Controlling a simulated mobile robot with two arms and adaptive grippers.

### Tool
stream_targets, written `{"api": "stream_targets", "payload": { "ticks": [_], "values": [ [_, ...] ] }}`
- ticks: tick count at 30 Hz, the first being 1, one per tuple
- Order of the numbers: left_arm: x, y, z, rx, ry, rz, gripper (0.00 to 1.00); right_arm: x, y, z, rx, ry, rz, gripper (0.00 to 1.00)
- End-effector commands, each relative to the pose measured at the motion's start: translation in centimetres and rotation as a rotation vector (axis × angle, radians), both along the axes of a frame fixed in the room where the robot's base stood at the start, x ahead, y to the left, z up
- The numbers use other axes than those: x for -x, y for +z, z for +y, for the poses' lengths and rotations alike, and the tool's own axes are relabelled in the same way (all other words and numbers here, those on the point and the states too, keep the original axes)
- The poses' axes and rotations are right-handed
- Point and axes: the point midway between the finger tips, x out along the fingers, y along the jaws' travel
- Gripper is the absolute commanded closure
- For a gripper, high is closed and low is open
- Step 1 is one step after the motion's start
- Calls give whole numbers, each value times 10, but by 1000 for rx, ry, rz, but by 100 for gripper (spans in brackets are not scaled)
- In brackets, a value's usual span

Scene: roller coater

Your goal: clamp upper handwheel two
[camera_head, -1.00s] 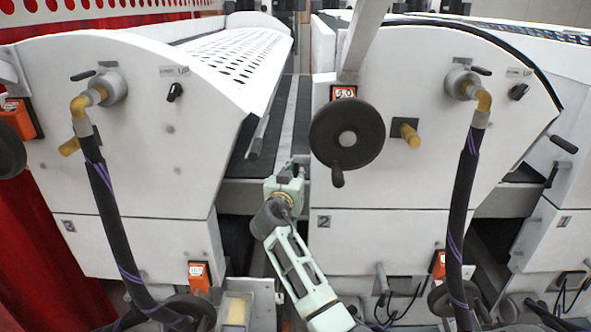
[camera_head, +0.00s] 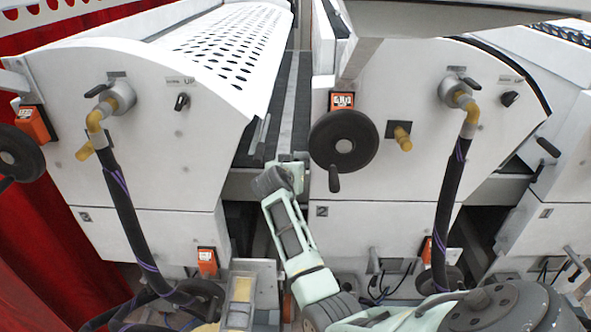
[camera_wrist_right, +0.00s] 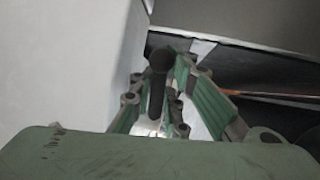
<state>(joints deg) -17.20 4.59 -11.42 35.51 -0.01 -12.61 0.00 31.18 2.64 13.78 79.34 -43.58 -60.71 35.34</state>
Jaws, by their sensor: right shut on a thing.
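The upper handwheel two (camera_head: 343,145) is a dark round wheel on the front of the white machine marked 2, in the head view. Its dark crank handle (camera_head: 334,180) points down. My pale green right gripper (camera_head: 292,168) is left of the wheel, by the gap between the machines; its fingers are not clear there. In the right wrist view the green fingers (camera_wrist_right: 157,95) are shut on a dark, round-ended handle (camera_wrist_right: 157,65). I cannot tell from these views which part that handle belongs to. My left gripper is not in view.
An orange counter (camera_head: 342,101) sits above the wheel and a brass knob (camera_head: 402,139) to its right. Black hoses (camera_head: 452,190) hang from both machines. Another handwheel (camera_head: 18,155) is at the far left. A dark gap runs between the machines.

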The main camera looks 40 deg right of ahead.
Motion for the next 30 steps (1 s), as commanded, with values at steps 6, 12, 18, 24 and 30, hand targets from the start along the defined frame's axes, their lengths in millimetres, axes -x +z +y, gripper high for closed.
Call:
{"api": "stream_targets", "payload": {
  "ticks": [6,12,18,24,30],
  "values": [
    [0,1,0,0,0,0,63,-2,12,-4,19,0,-17,74],
    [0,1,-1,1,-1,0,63,-2,11,-3,16,1,-17,69],
    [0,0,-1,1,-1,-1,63,-1,7,-2,10,0,-11,69],
    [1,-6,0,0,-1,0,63,-1,1,-2,17,0,-18,69],
    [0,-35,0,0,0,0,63,-3,-7,-5,75,-1,-82,69]
  ]
}}
